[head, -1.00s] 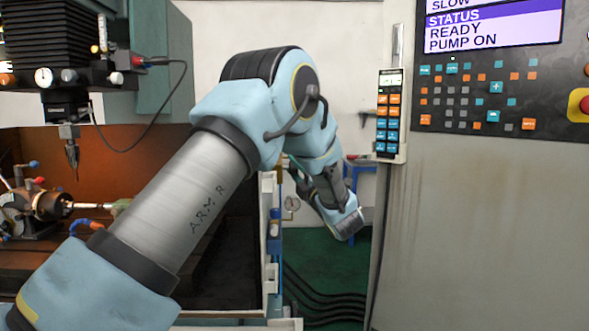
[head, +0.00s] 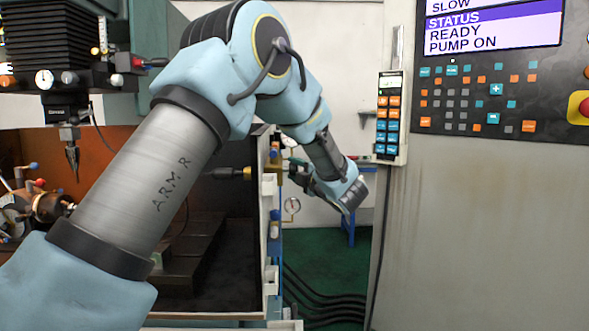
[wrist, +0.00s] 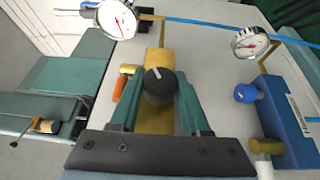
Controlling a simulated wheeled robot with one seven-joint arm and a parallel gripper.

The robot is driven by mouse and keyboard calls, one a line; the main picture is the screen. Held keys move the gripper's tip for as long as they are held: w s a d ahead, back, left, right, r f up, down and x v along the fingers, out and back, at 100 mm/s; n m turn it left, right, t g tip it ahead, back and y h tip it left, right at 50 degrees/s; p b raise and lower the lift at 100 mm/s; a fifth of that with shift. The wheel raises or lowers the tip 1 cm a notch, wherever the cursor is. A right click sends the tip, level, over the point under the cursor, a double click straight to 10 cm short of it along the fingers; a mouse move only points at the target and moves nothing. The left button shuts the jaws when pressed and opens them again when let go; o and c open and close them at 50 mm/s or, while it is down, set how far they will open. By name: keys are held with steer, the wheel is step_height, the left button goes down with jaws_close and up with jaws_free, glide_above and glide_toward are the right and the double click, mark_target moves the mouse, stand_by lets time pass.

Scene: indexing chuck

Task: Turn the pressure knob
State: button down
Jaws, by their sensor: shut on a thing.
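In the wrist view, my gripper (wrist: 157,103) has its two green fingers on either side of a round black knob (wrist: 158,80), shut on it. The knob sits on a brass-coloured block (wrist: 155,61) fixed to a pale panel. A blue knob (wrist: 245,93) on a blue body is to the right, apart from the fingers. White dial gauges stand beyond, one at the top left (wrist: 117,18) and one at the top right (wrist: 250,42). In the head view, my gripper (head: 296,171) reaches the machine's right side wall; its fingertips and the black knob are hard to make out there.
In the head view, a gauge (head: 292,205) and a blue fitting (head: 275,222) lie just below my gripper. The control cabinet (head: 480,220) stands close on the right. Black hoses (head: 325,300) run over the green floor. A blue tube (wrist: 215,25) crosses the panel in the wrist view.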

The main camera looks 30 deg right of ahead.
steer(key=g+p, duration=0.1)
steer(key=p, duration=0.1)
steer(key=r+m+g+p, duration=0.1)
steer(key=p, duration=0.1)
steer(key=shift+g, duration=0.3)
steer(key=m+g+p, duration=0.1)
steer(key=g+p, duration=0.1)
steer(key=p, duration=0.3)
steer(key=g+p, duration=0.2)
steer(key=p, duration=0.2)
steer(key=shift+f+m+y+p, duration=0.1)
steer(key=shift+m+y+p, duration=0.2)
steer(key=shift+y, duration=0.1)
steer(key=p, duration=0.1)
steer(key=g+p, duration=0.1)
steer(key=p, duration=0.1)
steer(key=shift+f+g, duration=0.3)
steer(key=shift+f, duration=0.1)
steer(key=shift+c, duration=1.8)
jaws_free()
